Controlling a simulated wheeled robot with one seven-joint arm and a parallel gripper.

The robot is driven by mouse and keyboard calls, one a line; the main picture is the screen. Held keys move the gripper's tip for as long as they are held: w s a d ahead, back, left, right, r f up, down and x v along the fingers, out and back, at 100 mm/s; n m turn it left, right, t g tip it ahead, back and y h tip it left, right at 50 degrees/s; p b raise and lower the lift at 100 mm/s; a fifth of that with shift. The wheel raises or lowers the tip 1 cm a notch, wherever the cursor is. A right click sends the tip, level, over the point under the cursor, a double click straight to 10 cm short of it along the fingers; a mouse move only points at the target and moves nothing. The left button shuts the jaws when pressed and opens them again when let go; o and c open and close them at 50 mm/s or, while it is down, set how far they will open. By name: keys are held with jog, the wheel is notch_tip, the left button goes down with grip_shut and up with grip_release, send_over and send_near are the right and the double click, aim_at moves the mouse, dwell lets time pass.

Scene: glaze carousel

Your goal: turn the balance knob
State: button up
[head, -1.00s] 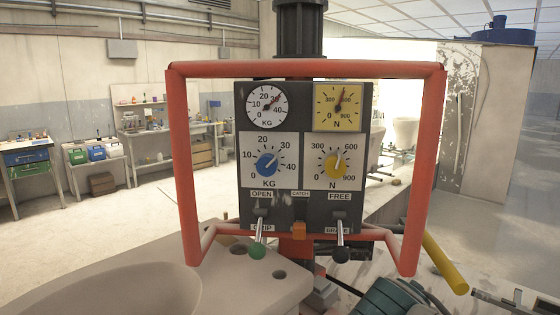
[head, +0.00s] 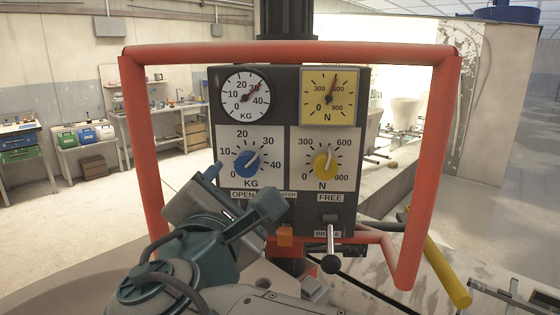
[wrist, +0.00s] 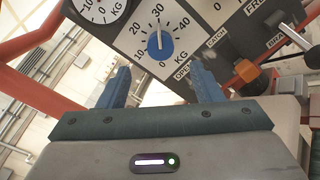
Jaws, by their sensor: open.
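The panel's blue KG knob (head: 246,164) sits under the white KG gauge (head: 245,94). Its white pointer aims up and right, near 30; the knob also shows in the wrist view (wrist: 160,44). The gauge's needle points between 30 and 40. A yellow N knob (head: 324,164) is beside it on the right, under a yellow gauge (head: 328,97). My gripper (head: 240,189) is open and empty, below the blue knob. In the wrist view, its blue fingers (wrist: 160,68) straddle the line to the knob, with the knob beyond their tips. No contact shows.
A red tube frame (head: 140,160) surrounds the panel. A black-ball lever (head: 331,262) hangs under FREE, and an orange catch (head: 285,235) is at the bottom centre. A yellow-ended bar (head: 447,270) sticks out at lower right. My gripper covers the panel's lower left.

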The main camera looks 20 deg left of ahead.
aim_at(246, 166)
jog(key=p+x, duration=0.1)
jog(key=x, duration=0.9)
jog(key=shift+w+p, duration=0.1)
jog(key=shift+p, duration=0.3)
jog(key=c, duration=1)
